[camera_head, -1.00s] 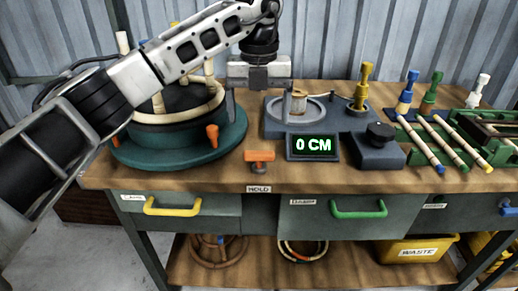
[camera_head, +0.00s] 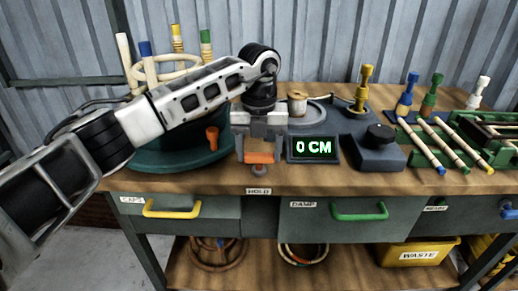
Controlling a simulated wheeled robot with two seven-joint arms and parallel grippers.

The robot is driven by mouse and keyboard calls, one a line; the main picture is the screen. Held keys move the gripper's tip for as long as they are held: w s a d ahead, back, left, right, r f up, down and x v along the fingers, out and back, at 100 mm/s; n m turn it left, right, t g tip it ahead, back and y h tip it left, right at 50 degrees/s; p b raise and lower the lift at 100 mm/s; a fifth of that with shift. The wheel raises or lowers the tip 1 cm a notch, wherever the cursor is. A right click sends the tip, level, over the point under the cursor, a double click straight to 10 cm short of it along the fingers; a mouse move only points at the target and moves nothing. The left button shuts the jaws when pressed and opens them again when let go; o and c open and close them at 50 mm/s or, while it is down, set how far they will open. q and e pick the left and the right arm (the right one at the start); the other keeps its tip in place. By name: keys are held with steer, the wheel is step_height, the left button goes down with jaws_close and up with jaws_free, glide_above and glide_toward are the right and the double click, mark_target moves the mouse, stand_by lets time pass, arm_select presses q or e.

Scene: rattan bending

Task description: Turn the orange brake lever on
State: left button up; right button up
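An orange lever (camera_head: 260,157) sits at the front edge of the bench, above a HOLD label (camera_head: 258,191). My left gripper (camera_head: 260,150) points down over it, its two fingers apart on the lever's left and right sides. I cannot tell whether the fingers touch it. A second orange handle (camera_head: 212,138) stands upright on the teal round base (camera_head: 180,158), left of the gripper. My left arm hides much of that base. My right gripper is out of view.
A display reading 0 CM (camera_head: 312,148) stands just right of my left gripper, with a dark knobbed block (camera_head: 378,150) beyond it. Colored-tip rods (camera_head: 430,148) and a green rack (camera_head: 480,135) lie at the right. Drawers with a yellow handle (camera_head: 171,209) and a green handle (camera_head: 359,212) are below.

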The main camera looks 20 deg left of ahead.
arm_select(q)
steer(key=shift+c, duration=1.3)
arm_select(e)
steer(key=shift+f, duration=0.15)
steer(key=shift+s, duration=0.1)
arm_select(q)
steer(key=m+p, duration=0.1)
steer(key=m, duration=0.3)
steer(key=shift+r+m, duration=0.1)
steer(key=shift+m, duration=0.3)
steer(key=m, duration=0.9)
steer(key=shift+m, duration=2.1)
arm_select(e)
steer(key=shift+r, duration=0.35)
